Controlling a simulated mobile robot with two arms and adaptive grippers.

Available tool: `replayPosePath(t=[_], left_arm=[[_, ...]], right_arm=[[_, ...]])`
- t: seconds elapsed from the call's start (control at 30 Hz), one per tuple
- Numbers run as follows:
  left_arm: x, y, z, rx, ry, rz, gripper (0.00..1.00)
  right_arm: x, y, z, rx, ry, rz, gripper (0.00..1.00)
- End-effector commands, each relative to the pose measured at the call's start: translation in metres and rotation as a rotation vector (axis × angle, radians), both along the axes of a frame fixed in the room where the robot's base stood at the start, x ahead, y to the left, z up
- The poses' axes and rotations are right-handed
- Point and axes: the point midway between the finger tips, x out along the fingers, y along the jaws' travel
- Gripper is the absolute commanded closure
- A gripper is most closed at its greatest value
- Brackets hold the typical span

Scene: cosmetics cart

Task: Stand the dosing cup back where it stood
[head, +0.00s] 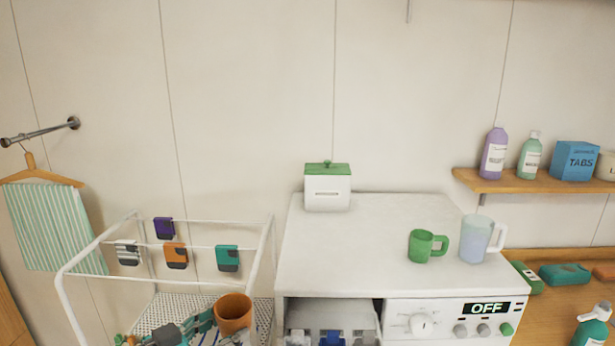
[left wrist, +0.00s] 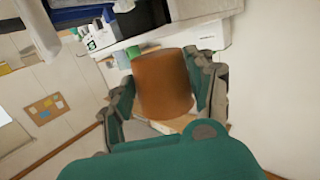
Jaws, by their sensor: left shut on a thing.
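My left gripper (head: 207,320) is shut on an orange-brown cup (head: 233,312) at the bottom of the head view, in front of the drying rack. In the left wrist view the same cup (left wrist: 163,88) sits between the two teal and grey fingers, one on each side. I see no handle on it. A green cup with a handle (head: 421,246) stands upright on the white washing machine top (head: 345,255), beside a pale clear jug (head: 475,240). My right gripper is not in view.
The white wire rack (head: 90,245) with several coloured clips stands left of the machine. A white box with a green lid (head: 328,188) stands at the machine's back left. The machine's drawer (head: 330,318) is open. Its top is clear at left and middle. Bottles stand on the shelf (head: 530,183).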

Motion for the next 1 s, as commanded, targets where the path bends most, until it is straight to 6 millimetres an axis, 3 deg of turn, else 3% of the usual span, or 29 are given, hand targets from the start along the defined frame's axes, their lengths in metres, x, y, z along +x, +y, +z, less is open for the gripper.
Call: replayPosePath(t=[0.2, 0.47, 0.67, 1.0], left_arm=[[-0.012, -0.022, -0.003, -0.006, 0.007, 0.075, 0.81], [-0.026, -0.030, -0.005, -0.011, 0.011, 0.232, 0.82], [-0.040, -0.013, -0.013, -0.012, 0.014, 0.429, 0.82], [-0.068, 0.034, -0.037, -0.002, 0.010, 0.712, 0.82]], right_arm=[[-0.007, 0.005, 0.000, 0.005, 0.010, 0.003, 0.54], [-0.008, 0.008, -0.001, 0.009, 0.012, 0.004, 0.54], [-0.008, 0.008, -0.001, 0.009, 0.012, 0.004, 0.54], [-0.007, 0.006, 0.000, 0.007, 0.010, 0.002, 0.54]])
